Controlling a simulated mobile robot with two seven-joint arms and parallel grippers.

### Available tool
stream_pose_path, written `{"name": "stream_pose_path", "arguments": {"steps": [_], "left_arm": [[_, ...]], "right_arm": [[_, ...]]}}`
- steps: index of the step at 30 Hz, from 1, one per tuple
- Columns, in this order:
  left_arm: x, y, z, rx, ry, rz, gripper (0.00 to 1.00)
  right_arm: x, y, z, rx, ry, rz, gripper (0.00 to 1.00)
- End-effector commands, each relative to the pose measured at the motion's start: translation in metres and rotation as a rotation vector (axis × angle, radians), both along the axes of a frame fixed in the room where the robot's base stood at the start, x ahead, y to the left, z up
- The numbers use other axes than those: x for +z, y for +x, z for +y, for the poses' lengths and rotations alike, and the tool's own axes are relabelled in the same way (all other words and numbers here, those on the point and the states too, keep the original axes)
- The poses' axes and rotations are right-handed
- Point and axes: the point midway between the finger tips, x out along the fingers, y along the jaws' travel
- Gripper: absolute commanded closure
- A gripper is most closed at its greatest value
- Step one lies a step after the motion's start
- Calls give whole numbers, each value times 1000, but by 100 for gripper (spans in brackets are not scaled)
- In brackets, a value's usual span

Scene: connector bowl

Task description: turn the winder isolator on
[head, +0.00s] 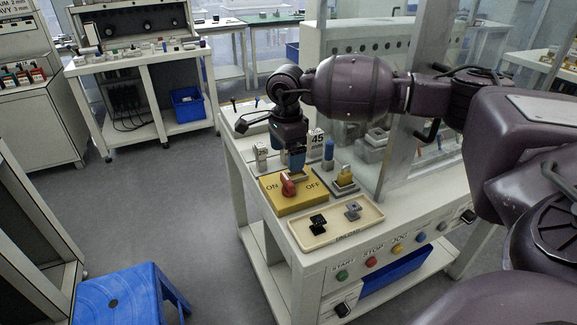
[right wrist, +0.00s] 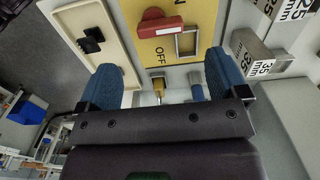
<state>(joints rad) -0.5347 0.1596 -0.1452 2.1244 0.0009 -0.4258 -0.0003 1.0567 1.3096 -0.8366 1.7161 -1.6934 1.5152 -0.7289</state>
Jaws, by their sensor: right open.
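The winder isolator is a yellow plate (head: 290,203) marked ON at left and OFF at right in the head view. Its red handle (head: 288,187) stands out near the middle; I cannot tell for certain which mark it points to. The plate (right wrist: 202,14), handle (right wrist: 160,24) and a grey square frame (right wrist: 187,43) show in the right wrist view. My right gripper (head: 297,158) hangs over the plate's back edge, fingers down. Its blue fingers (right wrist: 163,78) are apart and empty, with the handle beyond their tips. My left gripper is out of view.
A cream tray (head: 340,234) with a black and a grey piece lies in front. A brass padlock (head: 344,174) stands right of the plate, near marked grey blocks (right wrist: 262,62). A clear guard and post (head: 408,115) rise behind. A blue stool (head: 118,297) stands at front left.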

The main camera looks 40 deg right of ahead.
Motion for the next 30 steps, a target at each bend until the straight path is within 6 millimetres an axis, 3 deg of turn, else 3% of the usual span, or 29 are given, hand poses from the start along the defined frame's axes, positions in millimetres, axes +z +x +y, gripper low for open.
{"name": "stream_pose_path", "arguments": {"steps": [3,9,30], "left_arm": [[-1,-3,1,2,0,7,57],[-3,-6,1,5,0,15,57],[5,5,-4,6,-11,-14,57]], "right_arm": [[19,0,0,0,1,-3,8],[30,0,0,0,0,0,8],[31,0,0,0,0,1,8]]}}
